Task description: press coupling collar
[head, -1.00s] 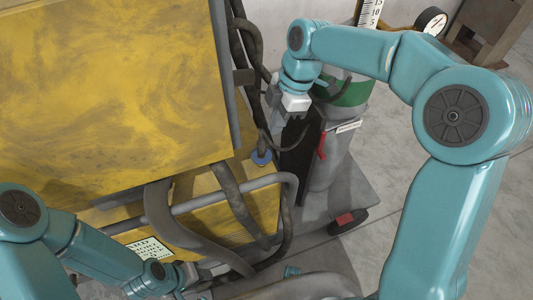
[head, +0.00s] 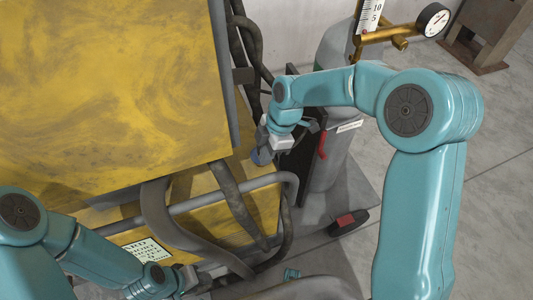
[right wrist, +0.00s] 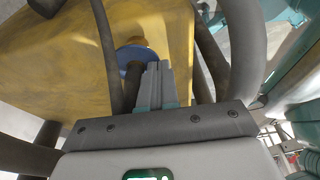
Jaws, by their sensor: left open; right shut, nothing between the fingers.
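The blue round collar (head: 256,157) sits low on the yellow housing, beside the dark hoses. My right gripper (head: 263,153) is at the collar and partly covers it in the head view. In the right wrist view its closed fingers (right wrist: 159,66) point at the lower right edge of the blue collar (right wrist: 127,54). A dark hose end or stub stands in front of the collar there. I cannot tell whether the fingertips touch it. My left gripper (head: 190,279) is open at the lower left, near the grey hoses and well away from the collar.
A large yellow housing (head: 110,90) fills the left. Thick dark hoses (head: 232,198) and a grey tube rail (head: 225,190) run below the collar. A pressure gauge (head: 433,20) is at the top right.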

